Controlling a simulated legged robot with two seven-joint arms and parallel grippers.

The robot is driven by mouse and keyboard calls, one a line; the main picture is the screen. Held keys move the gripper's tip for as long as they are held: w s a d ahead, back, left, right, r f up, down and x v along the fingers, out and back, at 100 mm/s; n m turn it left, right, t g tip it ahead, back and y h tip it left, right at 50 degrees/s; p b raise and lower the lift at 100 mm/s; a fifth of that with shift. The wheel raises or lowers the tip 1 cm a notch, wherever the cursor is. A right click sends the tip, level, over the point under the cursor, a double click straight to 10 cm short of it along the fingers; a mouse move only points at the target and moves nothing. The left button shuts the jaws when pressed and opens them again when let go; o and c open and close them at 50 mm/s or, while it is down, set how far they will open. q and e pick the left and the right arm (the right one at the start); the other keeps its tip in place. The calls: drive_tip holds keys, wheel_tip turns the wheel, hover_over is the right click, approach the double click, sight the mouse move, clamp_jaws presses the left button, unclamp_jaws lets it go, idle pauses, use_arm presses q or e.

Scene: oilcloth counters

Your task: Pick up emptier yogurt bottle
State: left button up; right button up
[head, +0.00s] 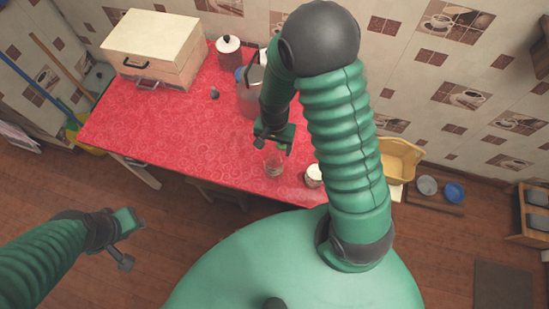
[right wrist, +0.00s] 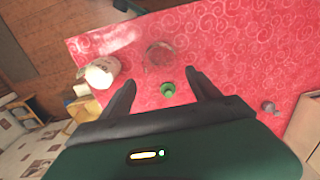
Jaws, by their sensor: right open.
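A nearly clear bottle (head: 273,165) with a green cap stands on the red counter (head: 170,130) near its front edge. In the right wrist view its green cap (right wrist: 167,89) shows between my fingers, with the see-through body (right wrist: 160,54) beyond. A second bottle (right wrist: 102,72), with white contents, stands to its left there; in the head view it is partly hidden behind my arm (head: 313,177). My right gripper (head: 272,146) is open and empty, above the clear bottle. My left gripper (head: 122,240) is off the counter, low at the left; its jaw opening is unclear.
A small grey item (head: 214,93) lies mid-counter. The counter's left part is clear. A yellow chair (head: 400,158) stands right of the counter.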

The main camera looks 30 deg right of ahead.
drive_tip(key=shift+d, duration=0.1)
drive_tip(key=c, duration=0.4)
drive_tip(key=shift+a+r, duration=0.1)
drive_tip(key=shift+a, duration=0.3)
clamp_jaws()
drive_tip(key=shift+d, duration=0.15)
drive_tip(key=shift+d, duration=0.1)
drive_tip(key=shift+r, duration=0.1)
